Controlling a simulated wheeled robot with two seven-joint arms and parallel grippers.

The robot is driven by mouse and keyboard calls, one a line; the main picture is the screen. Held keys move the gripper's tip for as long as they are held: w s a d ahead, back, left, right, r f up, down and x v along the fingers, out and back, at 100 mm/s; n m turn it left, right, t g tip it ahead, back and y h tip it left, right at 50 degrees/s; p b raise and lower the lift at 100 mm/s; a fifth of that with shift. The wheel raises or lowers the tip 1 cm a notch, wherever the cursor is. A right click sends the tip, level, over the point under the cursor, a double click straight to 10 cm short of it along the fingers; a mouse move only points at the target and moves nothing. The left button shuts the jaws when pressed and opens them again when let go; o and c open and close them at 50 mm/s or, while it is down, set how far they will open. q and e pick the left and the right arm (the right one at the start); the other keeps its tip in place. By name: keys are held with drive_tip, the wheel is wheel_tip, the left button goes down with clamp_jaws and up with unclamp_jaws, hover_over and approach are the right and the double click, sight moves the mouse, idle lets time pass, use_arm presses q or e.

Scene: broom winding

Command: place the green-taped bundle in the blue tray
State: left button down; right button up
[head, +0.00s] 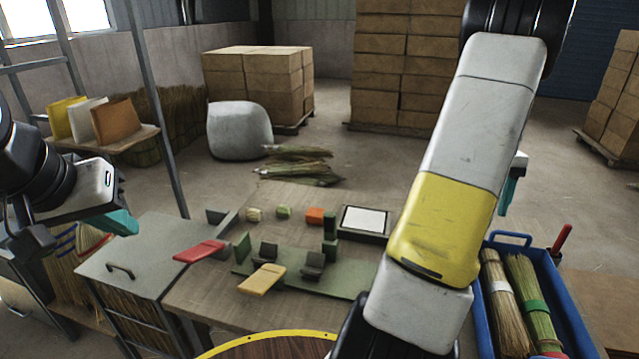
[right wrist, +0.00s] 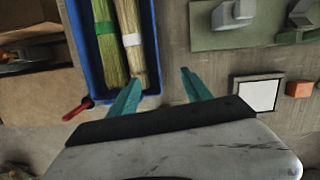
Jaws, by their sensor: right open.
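The green-taped bundle (head: 527,285) lies lengthwise inside the blue tray (head: 577,315), at the right of the table. A white-taped bundle (head: 501,290) lies alongside it on the left. Both bundles also show in the right wrist view, the green-taped one (right wrist: 106,55) beside the white-taped one (right wrist: 131,55). My right gripper (right wrist: 162,92) is open and empty, with one teal finger over the tray's edge near the white-taped bundle's end and the other over bare table. My left gripper (head: 118,222) is at the far left, above the grey cabinet; its finger gap is unclear.
A green fixture board (head: 330,282) with dark cradles sits mid-table. A red piece (head: 199,251), a yellow piece (head: 262,280), an orange block (head: 315,215) and a white-faced box (head: 365,220) are around it. A red handle (head: 562,240) stands by the tray. My right arm covers the table's right part.

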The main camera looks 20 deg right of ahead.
drive_tip(key=w+a+r+n+t, duration=0.2)
drive_tip(key=w+a+r, duration=0.3)
drive_tip(key=a, duration=0.8)
drive_tip(key=w+a+r+n+t, duration=0.1)
drive_tip(key=w+a+r+t, duration=0.15)
drive_tip(key=a+r, duration=0.7)
drive_tip(key=s+a+n+t, duration=0.1)
drive_tip(key=s+a, duration=0.2)
drive_tip(key=a, duration=0.4)
drive_tip(key=s+a+n+t, duration=0.1)
drive_tip(key=s+a, duration=0.2)
drive_tip(key=a, duration=0.4)
drive_tip(key=s+a+f+n+t+y, duration=0.1)
drive_tip(key=s+a, duration=0.2)
drive_tip(key=a, duration=0.4)
drive_tip(key=shift+a+t, duration=0.35)
